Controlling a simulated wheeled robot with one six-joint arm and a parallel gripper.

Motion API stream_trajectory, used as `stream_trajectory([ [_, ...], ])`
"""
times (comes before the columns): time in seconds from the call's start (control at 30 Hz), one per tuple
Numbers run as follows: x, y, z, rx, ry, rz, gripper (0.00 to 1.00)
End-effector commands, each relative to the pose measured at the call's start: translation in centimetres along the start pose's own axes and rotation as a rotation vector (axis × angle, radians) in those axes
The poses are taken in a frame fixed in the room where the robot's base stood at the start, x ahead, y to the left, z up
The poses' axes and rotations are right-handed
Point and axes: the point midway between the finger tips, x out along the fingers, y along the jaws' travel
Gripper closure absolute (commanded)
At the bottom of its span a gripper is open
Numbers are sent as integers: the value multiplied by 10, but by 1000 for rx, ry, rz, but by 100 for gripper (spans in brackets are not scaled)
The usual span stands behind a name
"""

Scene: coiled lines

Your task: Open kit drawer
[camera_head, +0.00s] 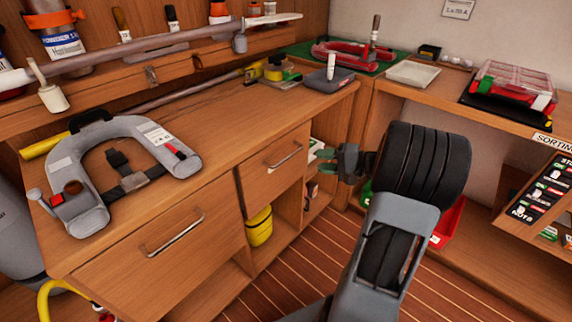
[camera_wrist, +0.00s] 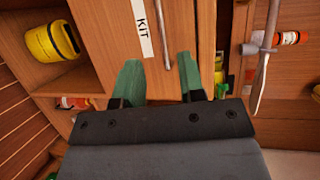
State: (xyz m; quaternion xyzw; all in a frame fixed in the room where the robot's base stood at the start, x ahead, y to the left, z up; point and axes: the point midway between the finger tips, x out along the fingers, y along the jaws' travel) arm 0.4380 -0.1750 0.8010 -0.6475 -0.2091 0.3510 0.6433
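The kit drawer (camera_head: 262,176) is the right-hand, smaller drawer under the wooden bench in the head view, and its front looks shut. Its silver bar handle (camera_head: 285,156) is in plain sight. In the wrist view, the white KIT label (camera_wrist: 142,27) and the handle (camera_wrist: 165,40) show on the drawer front (camera_wrist: 118,35). My gripper (camera_head: 322,161) is just right of the drawer in the head view. Its green fingers are apart in the wrist view (camera_wrist: 158,62), with the end of the handle between their tips in the picture. No contact with the handle is visible.
A second drawer (camera_head: 165,240) with a bar handle is at the left. A yellow container (camera_head: 259,227) stands in the open shelf below the kit drawer. A grey horseshoe-shaped device (camera_head: 130,130) lies on the bench. The striped floor (camera_head: 290,270) in front is clear.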

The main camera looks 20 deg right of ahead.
Motion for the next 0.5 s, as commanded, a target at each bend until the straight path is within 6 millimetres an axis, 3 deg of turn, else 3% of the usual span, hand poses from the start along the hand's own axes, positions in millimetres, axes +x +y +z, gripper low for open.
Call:
stream_trajectory([
  [0.3,64,1,2,1,-7,3,64],
  [0.5,94,1,2,2,-6,4,64],
])
